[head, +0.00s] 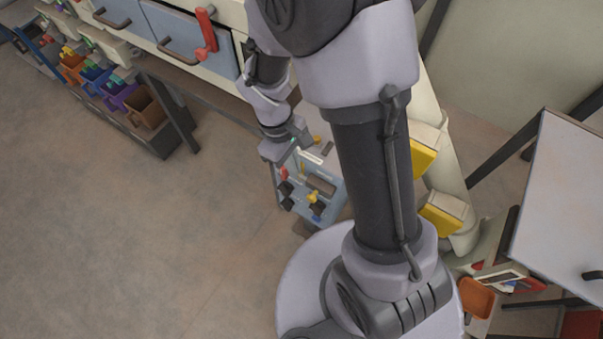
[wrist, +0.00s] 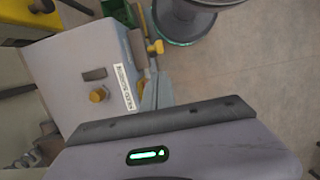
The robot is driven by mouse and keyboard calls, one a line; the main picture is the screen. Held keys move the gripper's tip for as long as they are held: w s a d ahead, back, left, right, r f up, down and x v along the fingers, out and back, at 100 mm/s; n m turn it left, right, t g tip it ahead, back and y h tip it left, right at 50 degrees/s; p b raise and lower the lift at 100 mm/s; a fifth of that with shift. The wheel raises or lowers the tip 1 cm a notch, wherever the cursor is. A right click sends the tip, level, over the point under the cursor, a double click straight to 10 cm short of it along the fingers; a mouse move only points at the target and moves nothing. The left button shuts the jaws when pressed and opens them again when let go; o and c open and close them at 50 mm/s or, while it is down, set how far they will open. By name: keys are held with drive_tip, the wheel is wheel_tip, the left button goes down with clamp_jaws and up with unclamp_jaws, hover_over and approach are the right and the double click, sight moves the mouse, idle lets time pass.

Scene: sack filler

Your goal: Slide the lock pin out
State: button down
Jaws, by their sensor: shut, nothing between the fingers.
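A grey-blue control box (head: 325,179) stands low beside my base in the head view. Its front has a red handle (head: 283,173), dark knobs and small yellow parts (head: 315,197). I cannot tell for certain which part is the lock pin. In the wrist view the box top (wrist: 78,68) bears a yellow knob (wrist: 98,95), a brown block and a white label. A yellow knobbed part (wrist: 155,47) sticks out at the box's front side. My gripper (wrist: 157,82) is shut and empty, close beside that front side; contact is unclear. It also shows in the head view (head: 299,146).
A cabinet with drawers (head: 190,40) and a red handle (head: 206,32) stands at the upper left. Bins of coloured parts (head: 100,80) sit below a bench. A grey table (head: 570,200) stands at the right. The floor (head: 130,240) at left is clear.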

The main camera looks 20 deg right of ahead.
sight(313, 196)
wheel_tip(313, 196, up, 4)
drive_tip(key=w+a+r+p, duration=0.1)
drive_tip(key=w+p, duration=0.1)
drive_tip(key=s+d+b+x, duration=0.1)
drive_tip(key=b+x, duration=0.5)
drive_tip(key=x, duration=0.7)
drive_tip(key=shift+s+d+r, duration=0.3)
drive_tip(key=shift+s+r, duration=0.05)
drive_tip(key=shift+s, duration=0.35)
